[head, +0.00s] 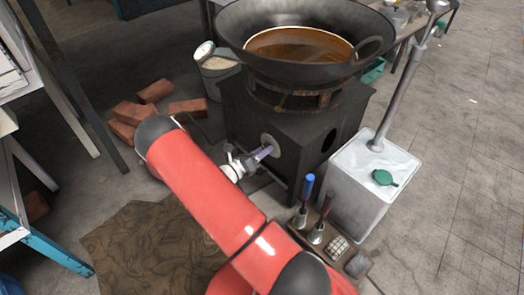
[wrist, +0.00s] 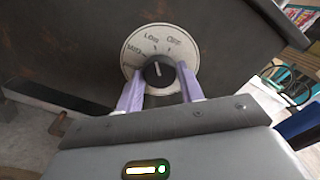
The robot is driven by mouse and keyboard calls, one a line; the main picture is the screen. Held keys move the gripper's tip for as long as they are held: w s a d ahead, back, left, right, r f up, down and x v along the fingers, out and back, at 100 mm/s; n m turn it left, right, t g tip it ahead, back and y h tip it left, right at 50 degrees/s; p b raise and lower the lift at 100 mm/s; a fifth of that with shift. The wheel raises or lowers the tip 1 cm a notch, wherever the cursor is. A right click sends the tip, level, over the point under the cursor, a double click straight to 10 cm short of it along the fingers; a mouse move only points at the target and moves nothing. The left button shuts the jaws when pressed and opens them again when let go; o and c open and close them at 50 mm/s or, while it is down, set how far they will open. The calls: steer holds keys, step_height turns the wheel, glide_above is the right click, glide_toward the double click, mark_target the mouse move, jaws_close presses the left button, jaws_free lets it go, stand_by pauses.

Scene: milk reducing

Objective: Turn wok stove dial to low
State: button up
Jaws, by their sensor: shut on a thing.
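The wok stove (head: 236,112) is a dark box with a wide black wok (head: 235,38) on top, holding brown-orange liquid. Its dial (head: 267,139) is a pale round plate on the stove's front face. In the wrist view the dial plate (wrist: 132,53) reads MED at left, LOW at top and OFF at upper right. The black knob (wrist: 158,72) has a pale mark pointing roughly upward, around LOW and OFF; I cannot tell exactly where. My gripper (head: 264,153) has its purple fingers at both sides of the knob, shut on it; it fills the lower wrist view (wrist: 160,83).
A white metal canister (head: 350,195) with a green cap and a pipe stands right of the stove. A tray (head: 338,246) with blue- and red-handled tools lies before it. Bricks (head: 155,91) and a bucket (head: 217,67) are at left. Open floor (head: 455,150) lies at right.

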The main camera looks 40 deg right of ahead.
steer(key=o, duration=1)
steer(key=s+a, duration=0.1)
steer(key=a, duration=0.6)
steer(key=shift+a, duration=0.4)
